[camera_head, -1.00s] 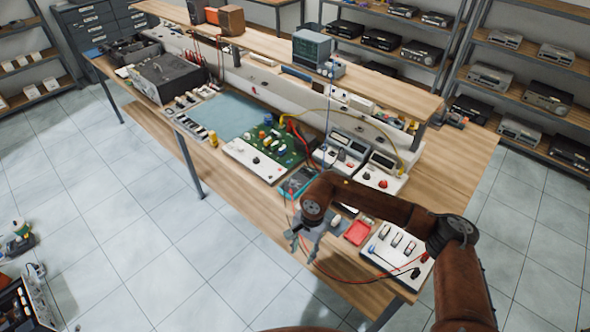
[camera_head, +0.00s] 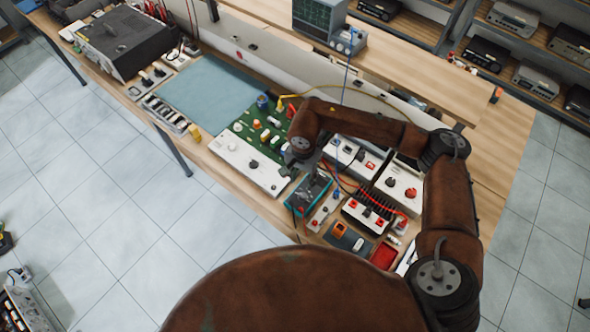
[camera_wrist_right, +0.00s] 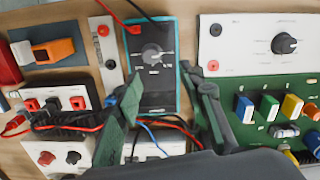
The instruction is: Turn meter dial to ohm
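The meter (camera_head: 300,207) is a dark-faced box with a teal rim, lying on the bench in front of the green circuit board. In the right wrist view, the meter (camera_wrist_right: 157,92) has a round grey dial (camera_wrist_right: 152,54) with a pointer, and small markings around it too blurred to read. My right gripper (camera_head: 311,174) is over the meter and hides part of it. In the right wrist view, the right gripper (camera_wrist_right: 161,76) is open and empty, its fingers on either side of the meter's near half, with the dial beyond the tips. My left gripper is out of view.
A white panel with a black knob (camera_head: 250,163) and the green circuit board (camera_head: 240,123) adjoin the meter on the left. Red and blue cables (camera_wrist_right: 170,125) cross near the meter's near end. White instruments (camera_head: 398,186) and a red tray (camera_head: 384,256) are to the right.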

